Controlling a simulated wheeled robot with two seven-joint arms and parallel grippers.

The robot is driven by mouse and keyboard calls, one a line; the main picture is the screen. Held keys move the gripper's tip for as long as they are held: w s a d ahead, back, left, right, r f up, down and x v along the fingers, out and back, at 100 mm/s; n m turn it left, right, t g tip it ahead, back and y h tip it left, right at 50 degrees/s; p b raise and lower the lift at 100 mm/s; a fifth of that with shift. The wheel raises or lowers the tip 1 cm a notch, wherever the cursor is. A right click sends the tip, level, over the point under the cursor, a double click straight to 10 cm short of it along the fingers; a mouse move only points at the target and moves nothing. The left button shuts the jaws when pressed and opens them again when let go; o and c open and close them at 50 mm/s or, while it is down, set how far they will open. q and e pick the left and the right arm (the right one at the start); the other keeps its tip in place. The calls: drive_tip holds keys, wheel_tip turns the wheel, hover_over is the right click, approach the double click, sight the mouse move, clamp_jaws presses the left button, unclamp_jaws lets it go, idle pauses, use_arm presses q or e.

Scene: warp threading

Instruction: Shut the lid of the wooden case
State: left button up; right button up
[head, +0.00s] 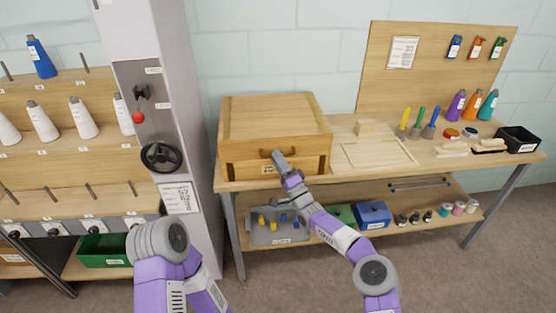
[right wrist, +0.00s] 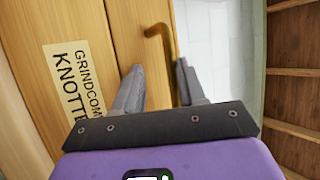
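The wooden case (head: 245,118) stands at the left end of the workbench. Its panelled lid (head: 275,108) lies down over the top; I cannot tell whether it is fully seated. A brown handle (head: 265,153) is on the front, above a small label. My right gripper (head: 278,156) is at this front side, by the handle. In the right wrist view the gripper (right wrist: 160,66) has its fingers apart, with the handle (right wrist: 160,40) showing between and beyond their tips; a grip on it is not visible. My left arm shows at lower left, but its gripper is out of view.
The workbench (head: 345,176) holds a wooden frame (head: 380,152), a black bin (head: 518,139) and several bottles right of the case. A grey tray (head: 265,236) and a blue box (head: 373,214) are on the shelf below. A grey column (head: 165,60) stands close on the left.

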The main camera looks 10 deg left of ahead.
drive_tip(key=shift+d+f, duration=0.1)
drive_tip(key=shift+f, duration=0.3)
drive_tip(key=p+v, duration=0.2)
drive_tip(key=v, duration=0.5)
drive_tip(key=shift+s+r, duration=0.2)
drive_tip(key=shift+r, duration=0.05)
drive_tip(key=shift+d, duration=0.1)
